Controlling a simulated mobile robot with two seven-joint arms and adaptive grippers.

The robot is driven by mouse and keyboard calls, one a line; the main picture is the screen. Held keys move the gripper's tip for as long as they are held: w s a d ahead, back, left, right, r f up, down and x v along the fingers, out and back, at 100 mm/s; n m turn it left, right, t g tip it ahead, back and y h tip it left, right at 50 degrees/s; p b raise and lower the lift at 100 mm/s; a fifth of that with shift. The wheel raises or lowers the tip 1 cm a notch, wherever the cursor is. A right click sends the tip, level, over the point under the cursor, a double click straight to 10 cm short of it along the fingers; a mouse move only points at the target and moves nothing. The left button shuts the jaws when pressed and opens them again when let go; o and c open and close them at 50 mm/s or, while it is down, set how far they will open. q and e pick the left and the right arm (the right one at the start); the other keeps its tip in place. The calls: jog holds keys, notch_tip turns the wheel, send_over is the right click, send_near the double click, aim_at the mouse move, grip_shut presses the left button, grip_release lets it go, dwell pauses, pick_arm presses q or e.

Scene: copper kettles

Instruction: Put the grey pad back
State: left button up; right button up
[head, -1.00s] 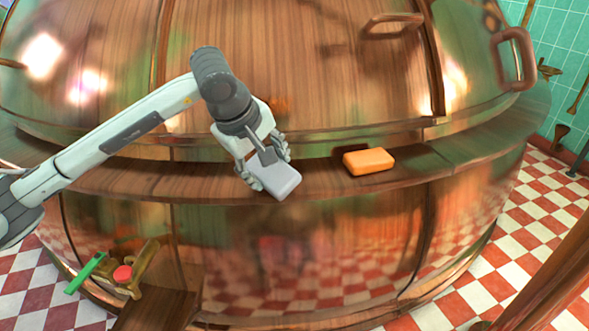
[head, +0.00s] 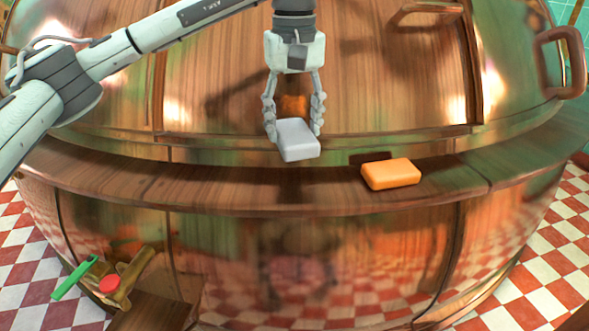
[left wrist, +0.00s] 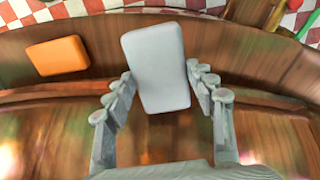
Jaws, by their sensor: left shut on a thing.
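The grey pad (head: 299,142) is a light grey rounded block held between the fingers of my left gripper (head: 294,127). In the head view it is in front of the copper kettle wall, over the wooden ledge (head: 220,188); it appears raised, though the exact gap is unclear. In the left wrist view the grey pad (left wrist: 157,68) reaches out past the fingertips (left wrist: 160,78), which sit on both its long sides. An orange pad (head: 391,174) lies on the ledge to the right, apart from the grey one. My right gripper is not in view.
The big copper kettle (head: 230,80) rises behind the ledge, with handles (head: 562,62) on it. A brass fitting (head: 138,270) with a red knob and green lever is at lower left. The ledge left of the grey pad is clear.

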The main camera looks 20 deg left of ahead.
pick_arm(q)
notch_tip(320, 180, down, 10)
jog(key=shift+r, duration=0.25)
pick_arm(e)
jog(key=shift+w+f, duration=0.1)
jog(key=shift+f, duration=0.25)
pick_arm(q)
jog(key=o, duration=1)
jog(key=shift+r, duration=0.1)
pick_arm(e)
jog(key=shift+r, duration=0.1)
pick_arm(q)
notch_tip(320, 180, up, 11)
jog(key=shift+w, duration=0.1)
jog(key=shift+r, duration=0.45)
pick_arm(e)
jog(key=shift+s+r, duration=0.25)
